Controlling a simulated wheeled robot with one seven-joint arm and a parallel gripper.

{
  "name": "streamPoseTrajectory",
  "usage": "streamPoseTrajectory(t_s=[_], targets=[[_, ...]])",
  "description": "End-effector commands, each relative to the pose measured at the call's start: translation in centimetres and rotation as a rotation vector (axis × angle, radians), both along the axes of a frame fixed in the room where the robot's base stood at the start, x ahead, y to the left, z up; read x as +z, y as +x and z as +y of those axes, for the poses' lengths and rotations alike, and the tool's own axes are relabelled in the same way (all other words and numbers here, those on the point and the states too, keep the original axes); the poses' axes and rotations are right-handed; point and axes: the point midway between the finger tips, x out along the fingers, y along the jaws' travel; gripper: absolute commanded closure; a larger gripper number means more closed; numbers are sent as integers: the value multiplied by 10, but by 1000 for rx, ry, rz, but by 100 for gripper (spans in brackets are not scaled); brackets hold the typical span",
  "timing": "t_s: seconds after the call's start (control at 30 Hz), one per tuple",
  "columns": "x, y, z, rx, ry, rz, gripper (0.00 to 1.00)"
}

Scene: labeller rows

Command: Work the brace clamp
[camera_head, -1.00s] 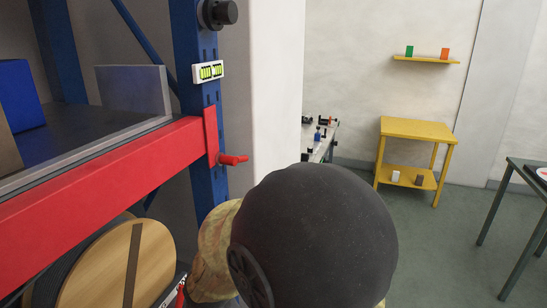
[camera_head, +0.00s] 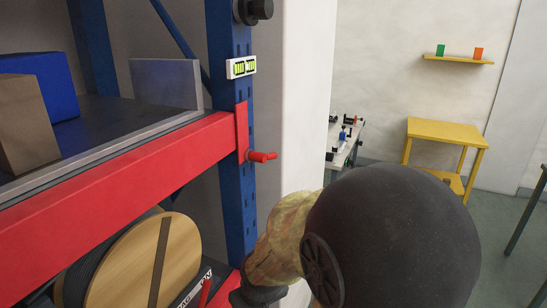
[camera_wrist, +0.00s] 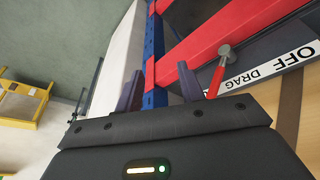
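A red handle (camera_head: 262,156) sticks out to the right from the blue upright (camera_head: 236,203), where the red beam (camera_head: 130,165) meets it. A second red lever (camera_wrist: 217,72), with a pale round end, stands by a white label reading OFF and DRAG in the wrist view. Neither is marked as the brace clamp, so I cannot tell which one it is. My gripper (camera_wrist: 160,67) is open, its two dark fingers apart with nothing between them. The upright and beam lie beyond the fingers.
A wooden-faced reel (camera_head: 140,262) sits below the beam. A blue box (camera_head: 45,80) and a brown box (camera_head: 25,125) are on the shelf. A white double-vial level (camera_head: 241,67) is on the upright. A yellow table (camera_head: 450,128) stands across open floor.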

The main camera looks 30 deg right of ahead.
Motion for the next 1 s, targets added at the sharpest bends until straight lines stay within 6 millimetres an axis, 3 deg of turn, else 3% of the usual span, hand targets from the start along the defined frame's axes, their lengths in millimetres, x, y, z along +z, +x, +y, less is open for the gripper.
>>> streamPoseTrajectory(t_s=[0.2,0.4,0.57,0.7,0.83,1.0], targets=[[47,69,-78,120,-204,-351,61],[113,105,-141,299,-450,-661,61],[164,107,-173,474,-646,-862,61],[200,94,-187,639,-791,-1001,61],[218,79,-190,756,-870,-1082,61],[225,71,-188,814,-898,-1116,61]])
